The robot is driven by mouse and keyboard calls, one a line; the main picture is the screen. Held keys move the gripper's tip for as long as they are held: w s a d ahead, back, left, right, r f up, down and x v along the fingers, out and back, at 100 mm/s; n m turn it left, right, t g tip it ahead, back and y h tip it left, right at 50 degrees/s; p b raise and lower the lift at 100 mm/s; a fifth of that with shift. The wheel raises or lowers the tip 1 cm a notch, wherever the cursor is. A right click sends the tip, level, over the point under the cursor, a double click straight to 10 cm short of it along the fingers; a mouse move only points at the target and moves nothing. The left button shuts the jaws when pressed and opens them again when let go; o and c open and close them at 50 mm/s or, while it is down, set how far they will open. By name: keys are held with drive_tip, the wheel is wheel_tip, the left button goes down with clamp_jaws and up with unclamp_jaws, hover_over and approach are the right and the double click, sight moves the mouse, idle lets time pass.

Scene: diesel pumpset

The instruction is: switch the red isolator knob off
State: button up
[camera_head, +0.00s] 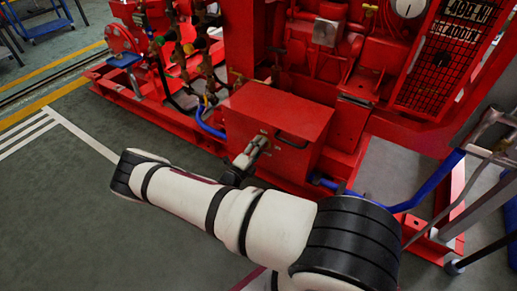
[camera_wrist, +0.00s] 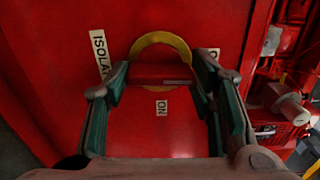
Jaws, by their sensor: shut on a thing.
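The red isolator knob (camera_wrist: 160,72) is a bar-shaped handle in front of a yellow ring (camera_wrist: 160,45) on a red panel. It lies nearly level across the wrist view. My gripper (camera_wrist: 159,80) has a finger at each end of the bar and is shut on it. Another label at upper right is partly hidden by a finger. In the head view, my gripper (camera_head: 252,152) is at the front of the red box (camera_head: 270,110); the knob is hidden there.
Red pump machinery (camera_head: 330,60) stands behind and beside the box. A blue hose (camera_head: 425,192) runs at the right. In the wrist view, pipes and a valve-like part (camera_wrist: 290,105) lie right of the panel. Green floor (camera_head: 60,200) at the left is clear.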

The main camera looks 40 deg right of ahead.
idle(0.3)
drive_tip(key=o, duration=1.2)
drive_tip(key=shift+c, duration=0.2)
drive_tip(key=v, duration=1.2)
drive_tip(key=shift+r, duration=0.1)
